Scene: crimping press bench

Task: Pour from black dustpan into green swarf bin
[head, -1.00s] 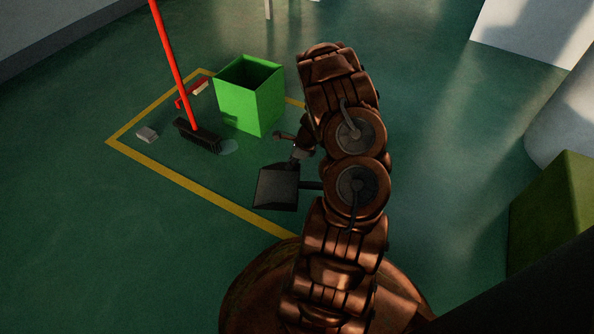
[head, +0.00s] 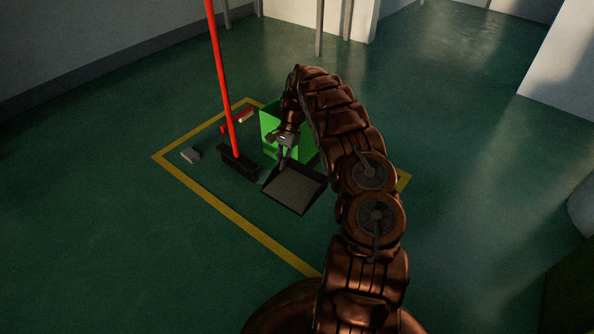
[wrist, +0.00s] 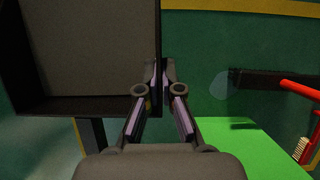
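The black dustpan (head: 293,188) is in front of the green swarf bin (head: 270,132) in the head view and overlaps its lower part. Its tray also fills the upper left of the wrist view (wrist: 85,55). No contents can be made out on it. My gripper (wrist: 161,75) has its fingertips close together on the dustpan's side wall. It also shows in the head view (head: 284,158), above the dustpan's near-bin corner. The bin is bright green and upright, partly hidden by my arm and the dustpan. Its green side shows at the lower right of the wrist view (wrist: 235,150).
A broom with a red pole (head: 220,80) and dark head (head: 237,163) stands left of the bin. A small grey block (head: 191,155) lies farther left, and a red brush (head: 238,119) lies behind. Yellow floor tape (head: 235,218) borders the area. Open floor lies left.

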